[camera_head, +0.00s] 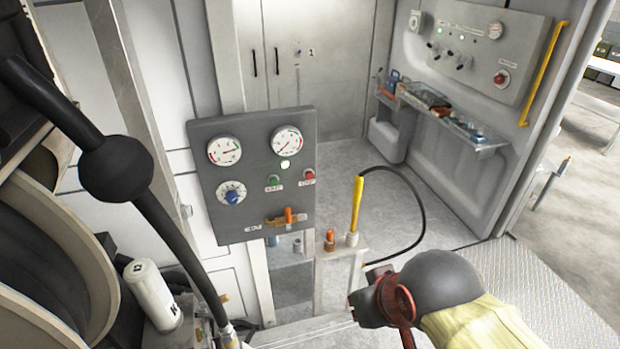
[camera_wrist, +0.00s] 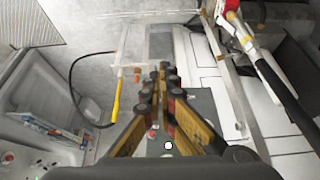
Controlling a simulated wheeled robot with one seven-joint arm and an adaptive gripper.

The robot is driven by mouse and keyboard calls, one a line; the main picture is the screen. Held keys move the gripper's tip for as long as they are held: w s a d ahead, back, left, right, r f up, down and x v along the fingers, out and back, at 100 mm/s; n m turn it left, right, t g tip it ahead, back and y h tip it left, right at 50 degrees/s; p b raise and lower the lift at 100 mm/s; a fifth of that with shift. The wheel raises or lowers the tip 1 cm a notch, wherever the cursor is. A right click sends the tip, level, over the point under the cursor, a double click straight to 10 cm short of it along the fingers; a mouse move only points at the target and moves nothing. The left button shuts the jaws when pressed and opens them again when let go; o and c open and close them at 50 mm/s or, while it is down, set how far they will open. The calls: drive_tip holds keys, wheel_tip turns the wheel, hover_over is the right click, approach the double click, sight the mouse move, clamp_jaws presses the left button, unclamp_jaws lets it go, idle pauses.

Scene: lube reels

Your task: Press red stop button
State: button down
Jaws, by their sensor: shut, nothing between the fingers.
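A grey gauge panel (camera_head: 262,200) stands left of centre in the head view. A red button (camera_head: 308,174) sits on its right side, beside a green button (camera_head: 273,181). My gripper (camera_head: 362,298) is to the lower right of the panel, apart from the red button. In the wrist view my gripper's fingers (camera_wrist: 165,72) are together and empty. They cover much of the panel there; a small red spot (camera_wrist: 151,134), likely the red button, shows between them.
A second panel (camera_head: 484,45) on the right wall also has a red button (camera_head: 501,77). A yellow-handled nozzle (camera_head: 357,204) with a black hose stands right of the gauge panel. A shelf of tools (camera_head: 443,117) and a black hose reel (camera_head: 45,255) flank the space.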

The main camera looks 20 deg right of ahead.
sight(309, 175)
idle(0.8)
drive_tip(key=w+a+f+m+g+y+p, duration=0.1)
drive_tip(key=w+f+m+y+p, duration=0.2)
drive_tip(key=w+m, duration=0.5)
drive_tip(key=w+f+m+g+y+p, duration=0.15)
drive_tip(key=w+f+m+p, duration=0.35)
drive_tip(key=w, duration=0.8)
drive_tip(key=w+d+m+t, duration=0.3)
drive_tip(key=w+d+m, duration=0.1)
drive_tip(key=w+m, duration=0.3)
drive_tip(key=w+d+m+t+h, duration=0.1)
drive_tip(key=w+d+m+t, duration=0.2)
drive_tip(key=w+m, duration=0.5)
drive_tip(key=shift+w+d+f+m+b, duration=0.35)
drive_tip(key=shift+w+f, duration=0.1)
drive_tip(key=shift+w, duration=0.65)
drive_tip(key=shift+w+h, duration=0.1)
drive_tip(key=shift+h, duration=0.15)
drive_tip(key=w+p, duration=0.3)
drive_tip(key=w, duration=0.5)
drive_tip(key=shift+w+p, duration=0.25)
drive_tip(key=shift+p, duration=0.1)
